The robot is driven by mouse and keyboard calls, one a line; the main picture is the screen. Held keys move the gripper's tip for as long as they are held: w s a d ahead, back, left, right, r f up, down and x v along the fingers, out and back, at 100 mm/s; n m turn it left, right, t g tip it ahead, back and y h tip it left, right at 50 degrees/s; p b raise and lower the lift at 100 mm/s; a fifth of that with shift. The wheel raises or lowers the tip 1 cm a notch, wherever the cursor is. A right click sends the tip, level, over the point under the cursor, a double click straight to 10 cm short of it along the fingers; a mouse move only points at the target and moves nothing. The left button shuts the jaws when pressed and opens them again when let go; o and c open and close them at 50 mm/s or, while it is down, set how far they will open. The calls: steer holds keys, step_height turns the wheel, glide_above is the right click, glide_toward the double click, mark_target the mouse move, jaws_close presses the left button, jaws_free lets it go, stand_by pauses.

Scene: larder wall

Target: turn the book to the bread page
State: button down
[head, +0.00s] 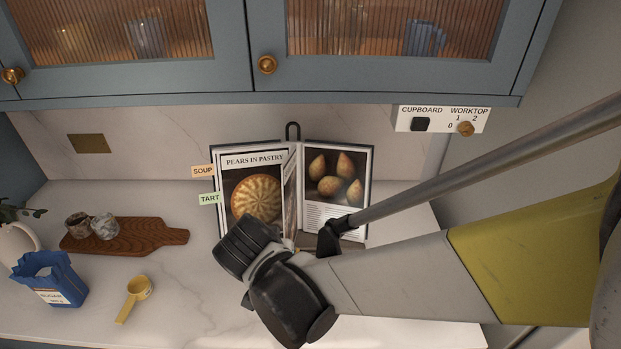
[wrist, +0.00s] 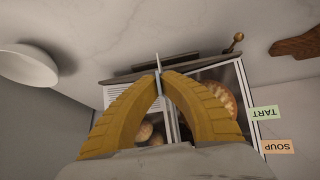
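The open book (head: 338,222) stands propped at the back of the worktop. Its left page (head: 255,161) reads "PEARS IN PASTRY" above a round tart; its right page (head: 336,175) shows several brown pear-shaped items. A SOUP tab (head: 203,171) and a TART tab (head: 209,198) stick out at the left edge. I see no bread tab. A single page (head: 290,188) stands out from the middle, nearly edge-on. In the wrist view, the yellow fingers of my gripper (wrist: 160,75) meet on this page's thin edge. In the head view my wrist hides the fingertips and the book's lower middle.
A wooden board (head: 165,238) with two small pots, a blue sugar bag (head: 52,280) and a yellow scoop (head: 137,292) lie to the left. Blue cupboards (head: 150,76) hang above. A white bowl (wrist: 25,66) shows in the wrist view. A switch panel (head: 442,119) is at right.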

steer(key=w+a+m+h+b, duration=0.1)
steer(key=w+a+m+h, duration=0.1)
steer(key=a, duration=0.5)
steer(key=shift+a+f+m+g+h+b, duration=0.3)
steer(key=shift+f+m+g+h+b, duration=0.15)
steer(key=shift+m, duration=0.25)
steer(key=c, duration=1.7)
jaws_free()
steer(key=shift+o, duration=0.2)
steer(key=shift+r, duration=0.1)
